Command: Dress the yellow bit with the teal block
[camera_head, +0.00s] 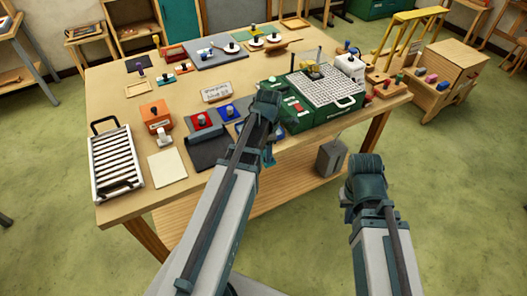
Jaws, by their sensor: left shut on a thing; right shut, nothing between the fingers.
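A small yellow part (313,69), perhaps the yellow bit, stands at the back of the green machine (292,112) with the white grid top (332,87). My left gripper (268,157) hangs below its dark wrist near the front of the table, left of the green machine. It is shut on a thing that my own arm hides. I cannot make out a teal block for sure. My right arm (366,178) is bent in front of the table's right part; its fingers are hidden.
On the table (118,72), a red block (200,121) and a blue block (229,111) lie just left of my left wrist. An orange box (155,115) and a slatted rack (115,162) stand further left. A white container (351,66) stands behind the machine.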

